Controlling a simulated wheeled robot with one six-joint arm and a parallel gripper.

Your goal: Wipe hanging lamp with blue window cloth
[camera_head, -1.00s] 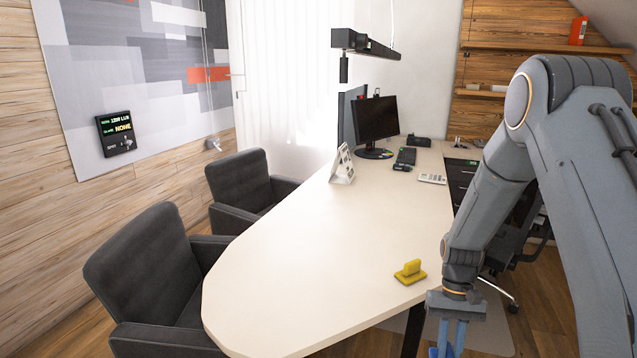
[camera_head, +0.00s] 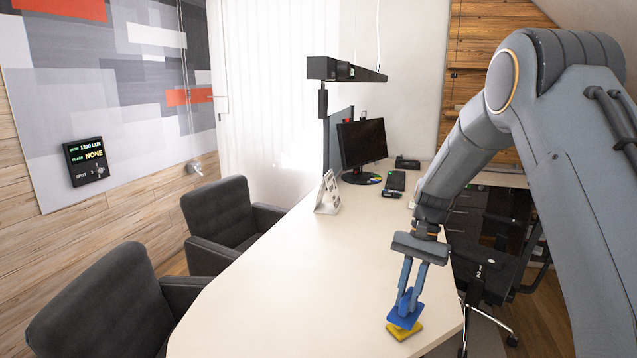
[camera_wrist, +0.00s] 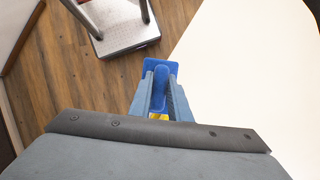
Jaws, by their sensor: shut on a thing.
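The hanging lamp (camera_head: 346,70) is a long black bar on thin cables above the far part of the desk. My gripper (camera_head: 408,296) points down over the near right part of the desk, well apart from the lamp. It is shut on the blue window cloth (camera_head: 403,319), a blue pad with a raised grip. In the wrist view the blue cloth (camera_wrist: 160,66) shows beyond my fingers (camera_wrist: 160,98). A yellow pad (camera_head: 404,332) shows just under the blue cloth; I cannot tell whether they touch. The lamp is not in the wrist view.
The pale desk (camera_head: 270,300) is mostly clear. Dark armchairs (camera_head: 100,305) line the left side. A wall panel (camera_head: 87,161) reads "1280 LUX" and "NONE".

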